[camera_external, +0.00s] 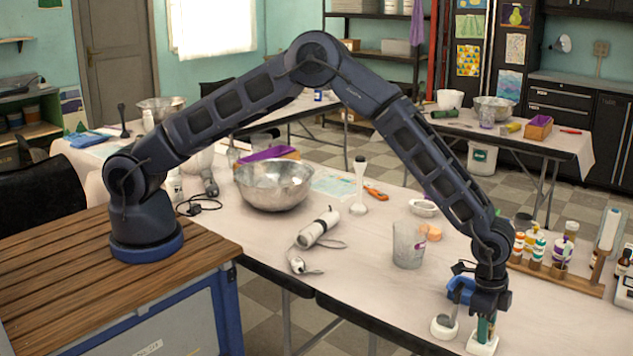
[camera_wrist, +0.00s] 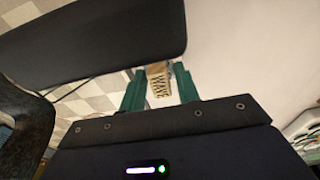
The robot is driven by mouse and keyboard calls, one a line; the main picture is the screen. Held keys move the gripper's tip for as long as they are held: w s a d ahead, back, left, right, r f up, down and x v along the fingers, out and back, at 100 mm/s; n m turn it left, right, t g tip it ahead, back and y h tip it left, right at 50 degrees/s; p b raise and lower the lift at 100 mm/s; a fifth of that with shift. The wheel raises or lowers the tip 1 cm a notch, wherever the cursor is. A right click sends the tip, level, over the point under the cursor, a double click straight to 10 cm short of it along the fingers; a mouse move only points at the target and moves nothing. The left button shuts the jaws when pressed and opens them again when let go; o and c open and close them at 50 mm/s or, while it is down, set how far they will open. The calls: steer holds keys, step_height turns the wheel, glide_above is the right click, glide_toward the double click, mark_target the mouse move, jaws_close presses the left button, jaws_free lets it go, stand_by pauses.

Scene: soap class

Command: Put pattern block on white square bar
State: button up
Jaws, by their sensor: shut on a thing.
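My gripper (camera_external: 486,326) is at the front right of the white table in the external view, pointing down. In the wrist view its green fingers (camera_wrist: 160,88) are shut on a tan block with dark lettering (camera_wrist: 158,84), which I take as the pattern block. A small white bar (camera_external: 482,346) sits directly below the fingertips near the table's front edge in the external view. The fingers hide part of the block there, and I cannot tell whether the block touches the bar.
A white round dish with a grey item (camera_external: 444,327) stands just left of my gripper. A clear cup (camera_external: 408,245), a white hand blender (camera_external: 318,229) and a metal bowl (camera_external: 274,186) are farther left. A wooden rack of bottles (camera_external: 560,277) is at right. The table's front edge is close.

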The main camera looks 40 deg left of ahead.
steer(key=shift+f, duration=0.15)
steer(key=o, duration=1)
steer(key=shift+c, duration=0.2)
step_height(320, 180, up, 12)
steer(key=a, duration=0.1)
steer(key=shift+a, duration=0.2)
